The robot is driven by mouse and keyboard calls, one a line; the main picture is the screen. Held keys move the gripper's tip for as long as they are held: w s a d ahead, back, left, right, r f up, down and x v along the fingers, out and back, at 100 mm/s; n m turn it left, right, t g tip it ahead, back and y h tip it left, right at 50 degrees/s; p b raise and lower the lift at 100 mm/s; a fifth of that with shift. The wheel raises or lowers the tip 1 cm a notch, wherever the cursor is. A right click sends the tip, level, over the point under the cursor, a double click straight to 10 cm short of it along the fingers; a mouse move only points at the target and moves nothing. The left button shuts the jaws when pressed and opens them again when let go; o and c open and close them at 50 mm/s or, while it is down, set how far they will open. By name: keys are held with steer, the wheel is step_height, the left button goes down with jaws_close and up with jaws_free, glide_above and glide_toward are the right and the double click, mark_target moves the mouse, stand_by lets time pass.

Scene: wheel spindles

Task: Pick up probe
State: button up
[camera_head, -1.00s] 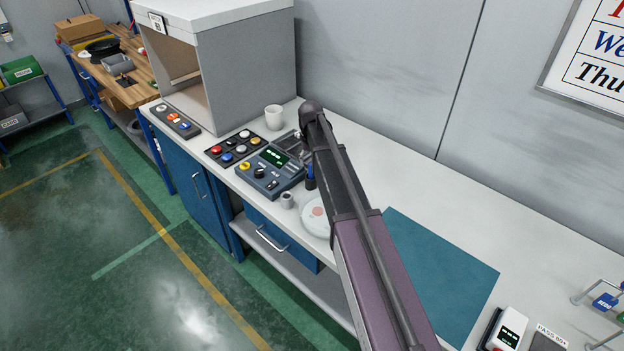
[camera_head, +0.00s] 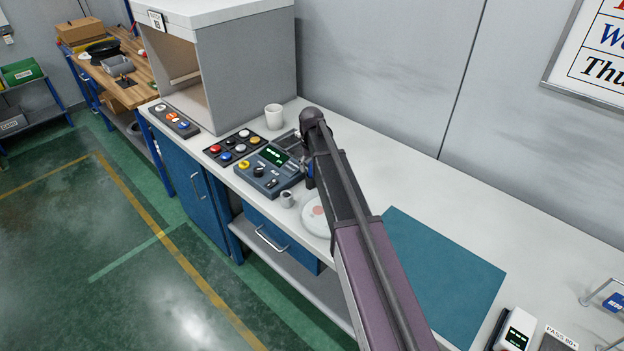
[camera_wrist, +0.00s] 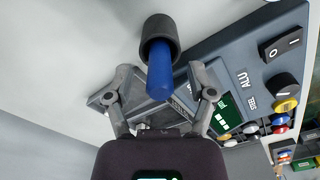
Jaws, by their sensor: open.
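The probe (camera_wrist: 160,78) shows in the wrist view as a blue rod with a dark cylindrical piece (camera_wrist: 159,38) at its far end. In the head view a dark blue bit of it (camera_head: 309,181) shows beside my arm, just right of the meter. My gripper (camera_wrist: 161,82) is open, its two fingers on either side of the blue rod, with visible space between them and it. I cannot tell how deep the rod lies between the fingers. In the head view my arm hides most of the gripper.
The meter (camera_head: 267,172), with a green display and knobs, stands close beside the probe. A small grey cup (camera_head: 287,199), a round white dish (camera_head: 316,217), a button panel (camera_head: 236,147) and a white mug (camera_head: 273,117) stand nearby.

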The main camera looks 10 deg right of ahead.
steer(key=shift+f+b, duration=0.55)
steer(key=shift+f, duration=0.3)
jaws_close()
